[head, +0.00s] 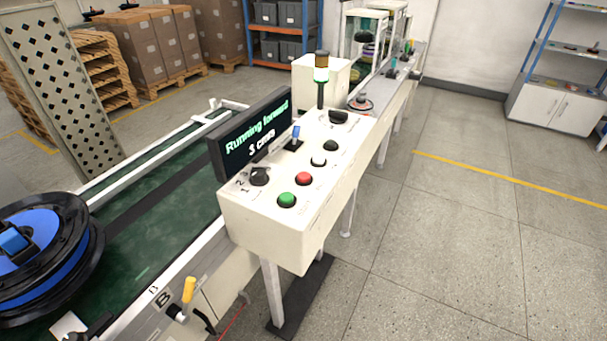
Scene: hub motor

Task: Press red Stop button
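The red button (303,179) sits on the sloped top of a cream control box (290,222), right of centre in the head view. It is round, with a green button (287,200) nearer to me and a white button (318,161) beyond it. Nothing touches or covers the red button. Neither of my grippers is in view.
A screen (250,135) on the box reads "Running forward" with a speed line below. A dark selector knob (259,176) and a blue-tipped lever (296,135) are nearby. A green conveyor (165,240) carries a black and blue wheel (72,245). Open floor lies to the right.

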